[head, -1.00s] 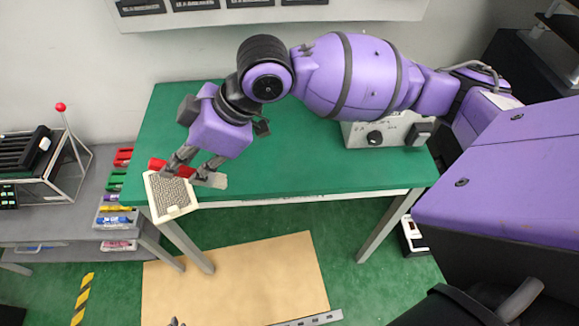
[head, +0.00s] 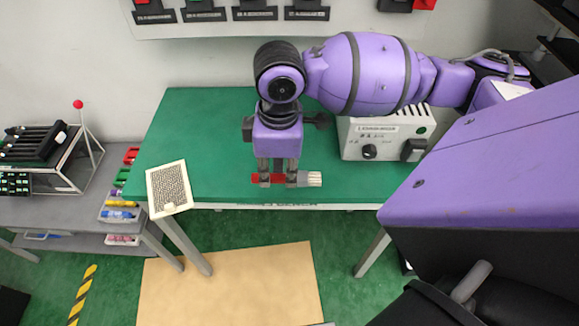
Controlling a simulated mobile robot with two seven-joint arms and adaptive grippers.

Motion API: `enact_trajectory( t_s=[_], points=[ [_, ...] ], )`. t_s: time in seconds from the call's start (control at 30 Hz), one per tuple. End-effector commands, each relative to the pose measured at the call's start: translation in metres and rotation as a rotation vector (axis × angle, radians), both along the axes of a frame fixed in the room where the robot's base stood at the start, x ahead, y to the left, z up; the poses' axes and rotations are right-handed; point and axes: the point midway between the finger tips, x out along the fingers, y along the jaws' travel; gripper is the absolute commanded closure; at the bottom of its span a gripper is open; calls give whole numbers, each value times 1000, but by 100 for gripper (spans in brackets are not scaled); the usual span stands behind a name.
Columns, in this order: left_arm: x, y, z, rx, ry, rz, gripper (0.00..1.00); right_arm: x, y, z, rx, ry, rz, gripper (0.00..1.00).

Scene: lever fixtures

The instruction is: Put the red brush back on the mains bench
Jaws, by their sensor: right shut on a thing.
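The red brush (head: 266,180) has a red handle and pale bristles that point right in the head view. My left gripper is not in view.
A white control box (head: 385,135) stands at the back right. A grey side bench (head: 75,200) with markers and a wire rack is at the left.

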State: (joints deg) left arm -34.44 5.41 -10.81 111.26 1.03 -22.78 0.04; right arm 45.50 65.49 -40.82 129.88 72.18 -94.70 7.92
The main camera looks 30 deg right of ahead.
Motion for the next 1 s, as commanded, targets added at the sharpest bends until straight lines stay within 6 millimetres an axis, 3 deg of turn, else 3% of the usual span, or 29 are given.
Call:
enact_trajectory(
  t_s=[0.2, 0.4, 0.67, 0.9, 1.0],
  points=[
    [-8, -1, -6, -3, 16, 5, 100, 37, -38, -30, 1, 5, -5, 100],
    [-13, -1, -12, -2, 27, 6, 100, 55, -56, -62, 2, 3, -1, 100],
    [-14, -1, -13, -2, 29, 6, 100, 65, -64, -76, 2, 0, 0, 100],
    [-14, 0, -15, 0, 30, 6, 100, 67, -66, -108, 3, -1, 2, 100],
    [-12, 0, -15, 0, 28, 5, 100, 68, -66, -110, 3, -3, 2, 100]
  ],
)
